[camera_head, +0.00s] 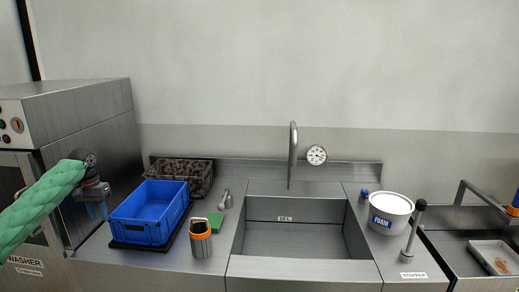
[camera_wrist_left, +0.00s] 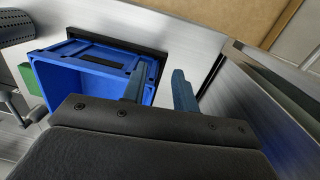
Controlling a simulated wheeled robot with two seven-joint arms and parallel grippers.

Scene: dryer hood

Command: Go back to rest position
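My left arm comes in from the left in a green sleeve. Its gripper (camera_head: 97,210) hangs in front of the steel washer's side, just left of the blue crate (camera_head: 143,232). In the left wrist view the gripper's two blue fingers (camera_wrist_left: 160,88) stand apart with nothing visible between them, so it is open. The blue crate shows there too (camera_wrist_left: 78,62), beyond the fingers. The crate sits on a black tray on the counter and looks empty. My right gripper is in neither view.
The steel washer (camera_head: 88,150) stands close at the left. A sink (camera_head: 300,240) with a tall faucet (camera_head: 293,150) is in the middle. An orange-rimmed container (camera_head: 201,243) stands right of the crate. A white foam tub (camera_head: 390,213) and stopper (camera_head: 412,232) are at the right.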

